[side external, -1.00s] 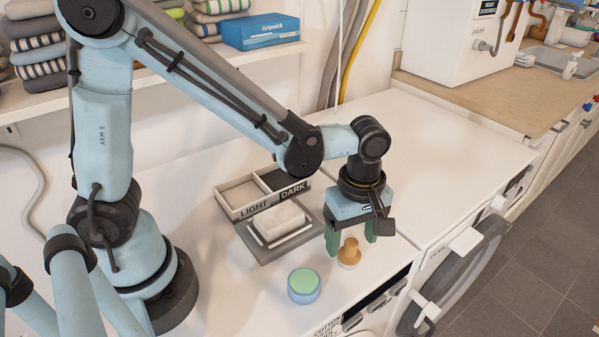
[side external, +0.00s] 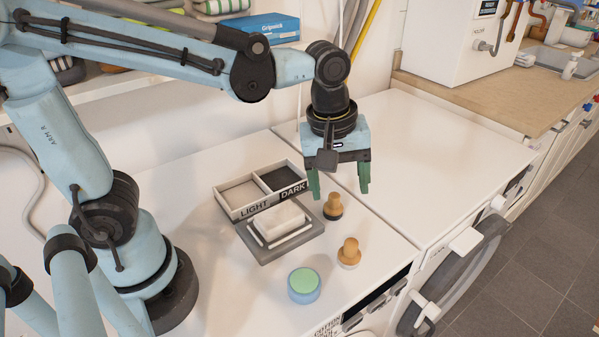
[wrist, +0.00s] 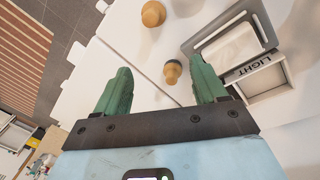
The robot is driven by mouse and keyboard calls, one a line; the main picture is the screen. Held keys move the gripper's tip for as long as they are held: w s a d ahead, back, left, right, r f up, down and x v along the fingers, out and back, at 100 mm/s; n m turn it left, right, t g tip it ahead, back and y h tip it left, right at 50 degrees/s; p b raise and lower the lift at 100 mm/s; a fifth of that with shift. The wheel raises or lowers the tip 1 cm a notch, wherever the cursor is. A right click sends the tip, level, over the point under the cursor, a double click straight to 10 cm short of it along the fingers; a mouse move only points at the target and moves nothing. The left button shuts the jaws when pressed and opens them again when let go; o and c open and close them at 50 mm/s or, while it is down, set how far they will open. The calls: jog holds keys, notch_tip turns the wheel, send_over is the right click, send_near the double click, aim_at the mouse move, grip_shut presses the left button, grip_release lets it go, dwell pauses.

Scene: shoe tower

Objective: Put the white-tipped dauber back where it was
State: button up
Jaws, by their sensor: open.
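The white-tipped dauber (side external: 349,252), with a wooden knob and a white lower end, stands upright on the white top near the front edge. It shows in the wrist view (wrist: 153,13) at the top, its lower end mostly hidden. A second, dark-tipped dauber (side external: 333,206) stands behind it, right of the two-part box (side external: 247,207) labelled LIGHT and DARK. My gripper (side external: 340,194) is open and empty, raised above and close to the dark-tipped dauber in the side view. In the wrist view that dauber (wrist: 172,72) appears between my fingers. Both visible box compartments look empty.
A grey tray (side external: 272,251) holding a white block (side external: 277,222) lies in front of the box. A round blue tin with a green top (side external: 304,285) stands at the front. The white top to the right (side external: 430,150) is clear.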

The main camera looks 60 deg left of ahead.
jog(key=s+a+m+t, duration=0.3)
jog(key=a+m+t, duration=0.2)
jog(key=a+m, duration=0.4)
jog(key=shift+a+m+y, duration=0.15)
jog(key=shift+m+y, duration=0.15)
jog(key=shift+m, duration=0.8)
